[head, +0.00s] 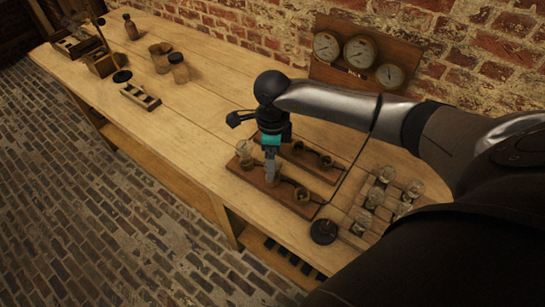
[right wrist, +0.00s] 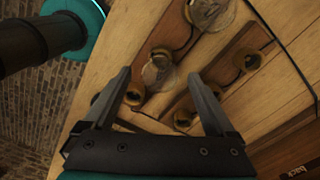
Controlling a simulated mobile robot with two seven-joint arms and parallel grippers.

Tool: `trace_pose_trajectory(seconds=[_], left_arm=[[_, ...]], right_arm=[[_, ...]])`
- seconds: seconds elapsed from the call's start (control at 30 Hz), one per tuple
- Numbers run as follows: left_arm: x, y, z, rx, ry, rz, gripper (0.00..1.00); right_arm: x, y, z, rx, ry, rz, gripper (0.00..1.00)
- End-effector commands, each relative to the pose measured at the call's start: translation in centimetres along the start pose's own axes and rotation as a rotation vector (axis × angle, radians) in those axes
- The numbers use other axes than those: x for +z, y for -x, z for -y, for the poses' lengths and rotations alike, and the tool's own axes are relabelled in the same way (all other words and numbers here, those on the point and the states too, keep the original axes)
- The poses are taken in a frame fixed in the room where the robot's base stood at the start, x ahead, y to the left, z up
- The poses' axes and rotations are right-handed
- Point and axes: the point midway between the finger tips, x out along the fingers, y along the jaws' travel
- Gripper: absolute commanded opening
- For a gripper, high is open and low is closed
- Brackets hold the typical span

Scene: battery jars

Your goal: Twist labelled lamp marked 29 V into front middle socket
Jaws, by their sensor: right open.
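My right gripper (head: 270,172) is over the middle of the front socket board (head: 285,203), pointing down. In the right wrist view its two fingers (right wrist: 158,76) are apart. A clear glass lamp (right wrist: 158,72) shows between and just beyond the fingertips, at the front middle socket, with brass at its edge. I cannot read its label or tell how deep it sits. A brass socket (right wrist: 135,95) beside it looks empty. My left gripper is not in the head view.
A rear socket board with brass sockets (head: 325,162) stands close behind. Several glass lamps stand in a tray (head: 360,216) to the right. A black disc (head: 323,232) is near the front edge. Gauges (head: 361,51) hang on the wall. Jars (head: 179,68) stand far left; the table between is clear.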

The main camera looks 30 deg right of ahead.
Motion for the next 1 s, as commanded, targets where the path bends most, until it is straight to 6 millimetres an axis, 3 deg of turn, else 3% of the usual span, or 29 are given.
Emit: trace_pose_trajectory(seconds=[0.23,0.37,0.8,1.0], left_arm=[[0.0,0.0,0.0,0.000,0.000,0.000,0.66],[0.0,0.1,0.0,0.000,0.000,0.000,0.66],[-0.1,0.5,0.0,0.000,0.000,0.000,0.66],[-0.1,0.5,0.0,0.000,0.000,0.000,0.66]], right_arm=[[0.0,0.2,0.1,-0.002,0.001,0.002,0.91],[0.1,1.3,0.1,-0.004,0.002,0.003,0.91],[0.1,11.1,0.1,-0.005,0.001,0.004,0.91],[0.1,14.2,0.1,-0.003,0.000,0.003,0.91]])
